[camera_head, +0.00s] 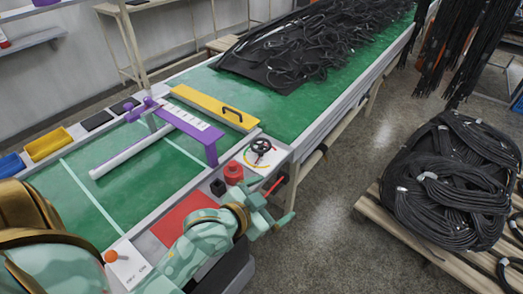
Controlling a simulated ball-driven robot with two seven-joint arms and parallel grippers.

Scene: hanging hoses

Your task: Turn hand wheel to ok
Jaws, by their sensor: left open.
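The hand wheel (261,146) is a small black spoked wheel. It sits on a white dial plate (251,160) with small coloured marks, at the right end of the green workbench. The marks are too small to read, so I cannot tell where the wheel points. My left gripper (271,204) is open and appears empty. It is below and slightly right of the wheel in the picture, apart from it, near the bench's front edge. The wheel is not covered by the gripper. My right gripper is out of view.
A red round button (233,172) and a black block (218,187) stand between the wheel and my arm. A purple frame (190,131) and a yellow bar with a handle (213,107) lie left of the wheel. Black hoses (452,180) lie on a pallet at right.

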